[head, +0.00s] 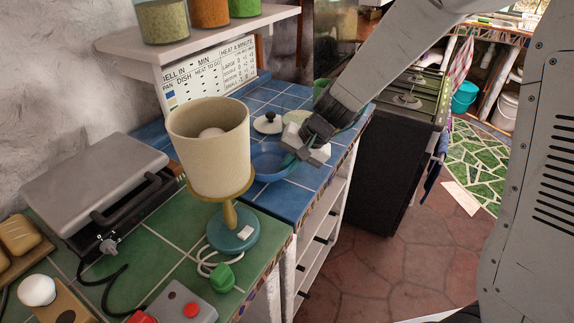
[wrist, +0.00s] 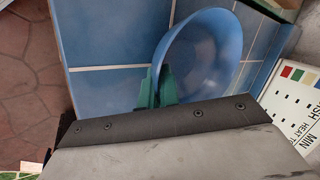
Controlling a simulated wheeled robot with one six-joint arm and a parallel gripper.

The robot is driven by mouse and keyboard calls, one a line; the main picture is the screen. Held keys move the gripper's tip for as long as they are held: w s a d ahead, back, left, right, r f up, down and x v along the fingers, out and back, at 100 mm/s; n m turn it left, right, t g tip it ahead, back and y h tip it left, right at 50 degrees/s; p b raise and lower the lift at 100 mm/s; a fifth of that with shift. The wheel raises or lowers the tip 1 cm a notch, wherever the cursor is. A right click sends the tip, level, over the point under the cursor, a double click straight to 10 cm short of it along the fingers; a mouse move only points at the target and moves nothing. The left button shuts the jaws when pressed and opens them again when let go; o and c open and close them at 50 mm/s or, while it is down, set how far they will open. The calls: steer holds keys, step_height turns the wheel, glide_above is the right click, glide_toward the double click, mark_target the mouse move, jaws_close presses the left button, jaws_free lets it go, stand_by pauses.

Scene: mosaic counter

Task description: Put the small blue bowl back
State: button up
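The small blue bowl (head: 268,165) is on or just above the blue-tiled counter, partly hidden behind the lamp shade. In the wrist view the bowl (wrist: 205,50) fills the upper middle, its open side showing. My gripper (head: 291,160) reaches the bowl's right side in the head view. In the wrist view the green fingertips of my gripper (wrist: 156,88) sit close together at the near rim, one on each side of the wall. They look shut on the rim. I cannot tell whether the bowl is clear of the tiles.
A table lamp (head: 208,145) stands close in front of the bowl. A white lidded pot (head: 267,123) and a pale round item (head: 296,117) lie behind it. A printed sign (head: 212,70) leans at the wall. A grey appliance (head: 95,180) occupies the green tiles at left.

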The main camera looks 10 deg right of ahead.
steer(key=o, duration=0.4)
steer(key=v, duration=1.2)
steer(key=s+d+r+n+h, duration=0.1)
steer(key=s+d, duration=0.3)
steer(key=s, duration=0.4)
steer(key=s+d+r+n+h, duration=0.1)
steer(key=s+d+r+h, duration=0.2)
steer(key=s, duration=0.6)
steer(key=s+d+r+n+h, duration=0.1)
steer(key=s+d, duration=0.5)
steer(key=s, duration=0.2)
steer(key=shift+s+d+r+g+h, duration=0.1)
steer(key=shift+s+r+g+h, duration=0.1)
steer(key=shift+r+g+h, duration=0.15)
